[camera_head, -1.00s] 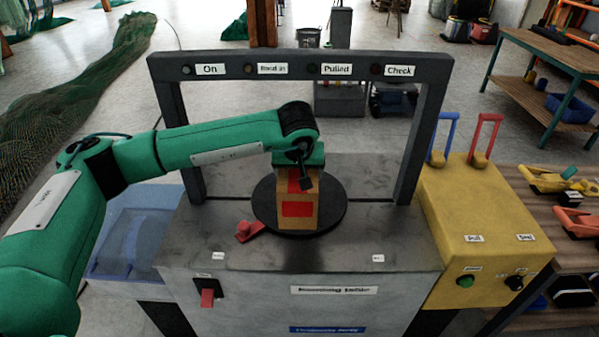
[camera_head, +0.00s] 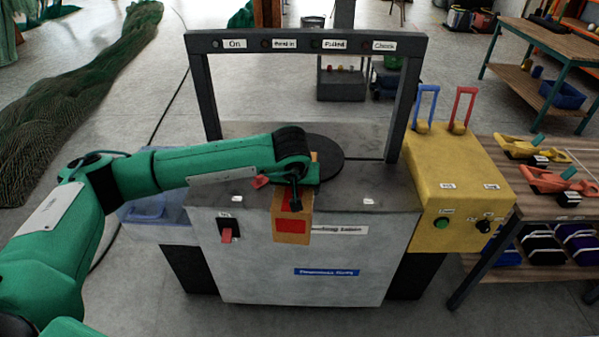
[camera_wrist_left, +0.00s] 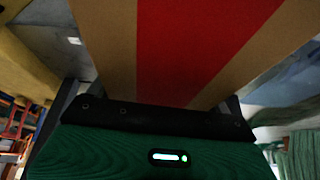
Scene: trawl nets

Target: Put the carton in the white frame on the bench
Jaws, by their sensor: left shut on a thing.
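The carton (camera_head: 291,227) is brown cardboard with a red patch on its side. My left gripper (camera_head: 297,197) is shut on its upper part and holds it upright, in front of the near edge of the grey machine. In the left wrist view the carton (camera_wrist_left: 180,45) fills the upper middle, with a broad red band. The gripper's fingertips are hidden there. I see no white frame on a bench in these views. My right gripper is not in view.
A dark grey arch (camera_head: 305,42) with labelled lamps stands over the machine. A yellow box (camera_head: 455,185) with blue and red levers is at its right. A wooden bench (camera_head: 505,165) with yellow and orange tools stands further right. A blue bin is at the left.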

